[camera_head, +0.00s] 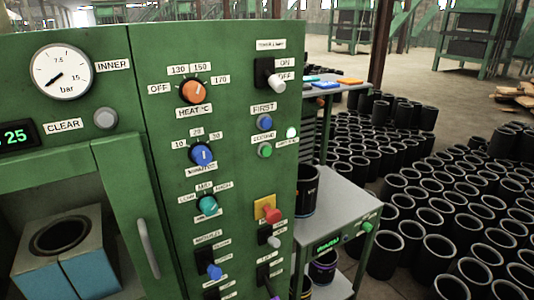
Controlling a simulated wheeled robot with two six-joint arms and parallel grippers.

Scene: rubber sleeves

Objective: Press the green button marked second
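The green button (265,151) sits on the right part of the green machine panel (235,110). A small label (263,137) just above it seems to read SECOND. Above that is a blue button (264,122) under the label FIRST (263,107). Nothing covers the green button. Neither of my grippers shows in the head view.
The panel also carries an orange heat knob (194,91), a blue knob (202,154), a teal knob (207,204) and a red button on a yellow plate (268,209). A grey side table (345,205) and many black sleeves (400,190) stand right of the machine.

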